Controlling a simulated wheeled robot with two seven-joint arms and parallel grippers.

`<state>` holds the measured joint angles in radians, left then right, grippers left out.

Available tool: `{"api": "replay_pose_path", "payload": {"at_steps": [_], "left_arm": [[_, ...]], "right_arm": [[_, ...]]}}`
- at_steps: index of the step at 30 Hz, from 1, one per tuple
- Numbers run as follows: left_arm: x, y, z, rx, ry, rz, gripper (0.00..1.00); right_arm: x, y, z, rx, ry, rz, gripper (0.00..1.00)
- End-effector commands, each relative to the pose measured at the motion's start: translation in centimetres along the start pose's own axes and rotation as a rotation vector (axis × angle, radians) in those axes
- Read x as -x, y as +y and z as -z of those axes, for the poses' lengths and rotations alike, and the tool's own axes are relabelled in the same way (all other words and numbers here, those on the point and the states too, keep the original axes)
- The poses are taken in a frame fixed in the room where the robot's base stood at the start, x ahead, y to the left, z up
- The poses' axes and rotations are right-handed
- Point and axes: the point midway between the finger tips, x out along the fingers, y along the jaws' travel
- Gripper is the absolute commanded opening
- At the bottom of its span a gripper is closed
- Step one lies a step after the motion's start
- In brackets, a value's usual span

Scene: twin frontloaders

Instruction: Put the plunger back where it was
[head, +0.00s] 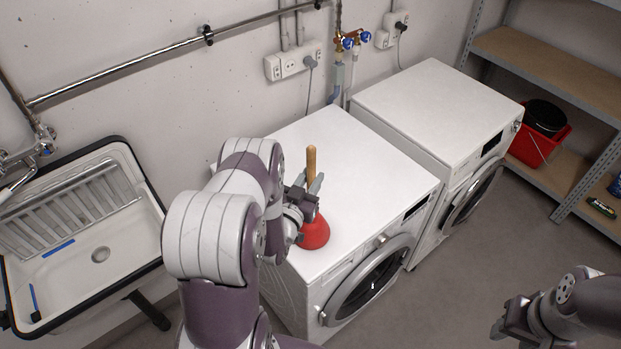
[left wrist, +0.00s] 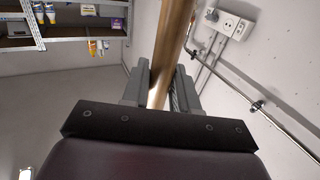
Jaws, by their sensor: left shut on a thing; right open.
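The plunger has a wooden handle (head: 311,160) and a red rubber cup (head: 315,234). It is upright over the top of the left washing machine (head: 350,160), near its front left corner. I cannot tell whether the cup touches the top. My left gripper (head: 314,186) is shut on the handle, above the cup. In the left wrist view the handle (left wrist: 173,45) runs up between the fingers, and the cup is out of sight. My right gripper (head: 507,318) is open and empty over the floor at the lower right.
A second washing machine (head: 440,110) stands to the right. A sink (head: 125,250) with a ribbed drainboard is at the left. A metal shelf (head: 550,70) at the right holds a red bucket (head: 537,146). Pipes and sockets (head: 293,62) line the wall. The machine tops are otherwise clear.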

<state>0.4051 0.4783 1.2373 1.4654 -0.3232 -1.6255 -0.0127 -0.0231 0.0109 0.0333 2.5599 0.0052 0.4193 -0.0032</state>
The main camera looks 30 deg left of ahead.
Motion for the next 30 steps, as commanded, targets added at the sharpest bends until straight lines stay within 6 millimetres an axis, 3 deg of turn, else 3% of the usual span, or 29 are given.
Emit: {"api": "replay_pose_path", "payload": {"at_steps": [5,6,8,18,19,30], "left_arm": [[0.0,0.0,-0.5,0.0,0.002,0.0,0.0],[0.0,0.0,-0.4,0.0,0.0,0.0,0.38],[0.0,0.0,-0.3,0.0,-0.001,0.0,0.54],[0.0,0.0,0.5,0.0,0.0,0.0,0.54],[0.4,0.0,-0.1,0.0,-0.001,0.001,0.54],[9.1,-0.1,-0.4,0.001,-0.001,0.005,0.54]], "right_arm": [[-0.5,0.0,-0.1,0.0,0.0,0.0,0.43],[-0.4,0.0,-0.1,0.0,0.0,0.0,0.43],[-0.3,0.0,-0.1,0.0,0.0,0.0,0.43],[0.4,0.0,0.0,0.0,0.0,0.0,0.43],[-0.2,0.0,0.0,0.0,0.0,0.0,0.43],[-3.2,0.0,-0.4,0.0,0.0,0.0,0.43]]}}
